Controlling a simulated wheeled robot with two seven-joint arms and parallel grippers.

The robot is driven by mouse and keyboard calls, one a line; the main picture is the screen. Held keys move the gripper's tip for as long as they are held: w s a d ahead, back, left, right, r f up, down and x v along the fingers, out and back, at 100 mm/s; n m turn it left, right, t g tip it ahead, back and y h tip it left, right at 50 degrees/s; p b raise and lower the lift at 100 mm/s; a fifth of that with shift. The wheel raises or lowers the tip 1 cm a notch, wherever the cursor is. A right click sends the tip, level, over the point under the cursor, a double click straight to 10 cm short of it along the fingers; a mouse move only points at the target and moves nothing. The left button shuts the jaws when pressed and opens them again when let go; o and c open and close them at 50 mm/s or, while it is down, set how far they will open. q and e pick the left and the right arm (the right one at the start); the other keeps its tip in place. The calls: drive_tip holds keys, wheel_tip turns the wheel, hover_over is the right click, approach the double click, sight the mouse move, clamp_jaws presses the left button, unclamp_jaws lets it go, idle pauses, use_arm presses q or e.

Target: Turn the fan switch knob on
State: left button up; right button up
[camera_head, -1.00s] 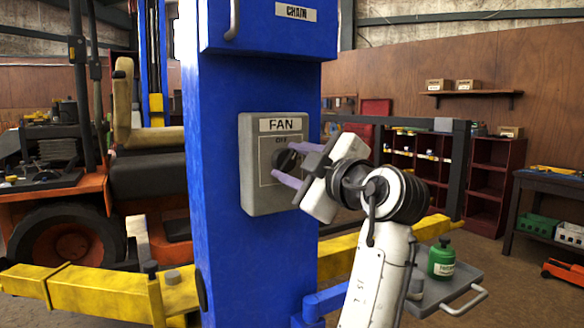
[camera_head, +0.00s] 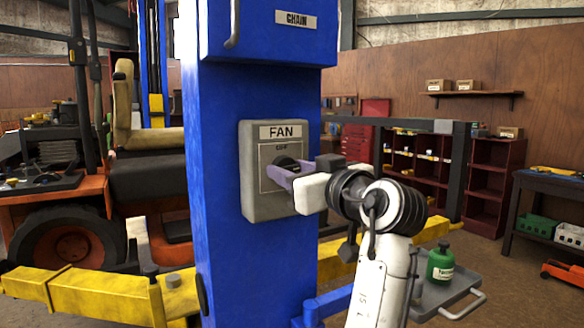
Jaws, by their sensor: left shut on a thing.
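A grey fan switch box (camera_head: 256,205) labelled FAN is mounted on the blue post. Its dark round knob (camera_head: 286,162) shows partly above my fingers, in the middle of the box's face. The fingers and the white gripper body hide the lower part of the knob. Small lettering above the knob is too small to read for sure.
The blue post (camera_head: 225,260) carries a blue box labelled CHAIN (camera_head: 295,20) above the switch. Yellow lift arms (camera_head: 100,300) spread low on both sides. A tray (camera_head: 450,295) with a green bottle (camera_head: 441,262) stands right of my arm.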

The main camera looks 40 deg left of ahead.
use_arm(q)
drive_tip(key=shift+f+m, duration=0.1)
drive_tip(key=shift+m, duration=0.5)
drive_tip(key=o, duration=1)
wheel_tip(320, 180, up, 10)
drive_tip(key=shift+r, duration=0.1)
idle(0.4)
